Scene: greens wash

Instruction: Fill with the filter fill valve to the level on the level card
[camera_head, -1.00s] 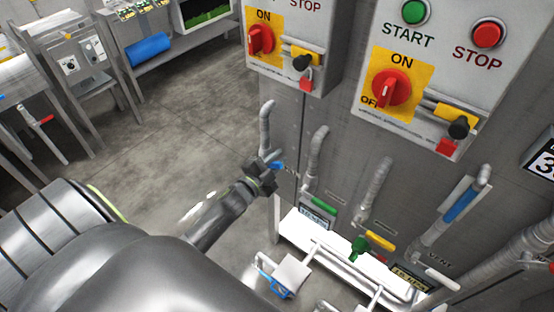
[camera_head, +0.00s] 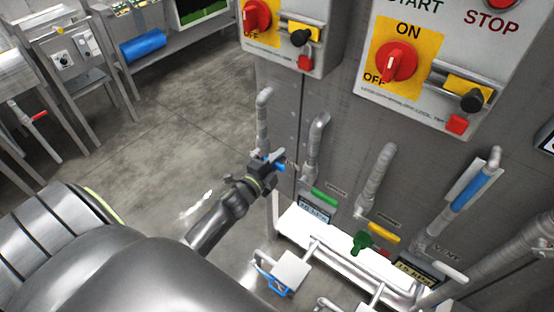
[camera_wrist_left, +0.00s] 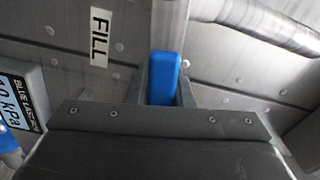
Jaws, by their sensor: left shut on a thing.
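The blue fill valve handle (camera_wrist_left: 163,78) stands between the fingers of my left gripper in the left wrist view, beside a white "FILL" label (camera_wrist_left: 100,38). In the head view my left gripper (camera_head: 267,163) is shut on this blue handle (camera_head: 280,168), at the foot of the leftmost grey pipe (camera_head: 263,120). The fingers hide part of the handle. I cannot make out a level card. My right gripper is not in view.
Right of my gripper are a green handle (camera_head: 324,197), a yellow handle (camera_head: 384,233) and a white handle (camera_head: 451,272) on pipes. Switch boxes with red knobs (camera_head: 397,62) hang above. A blue "kPa" display (camera_wrist_left: 15,105) is at the wrist view's left.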

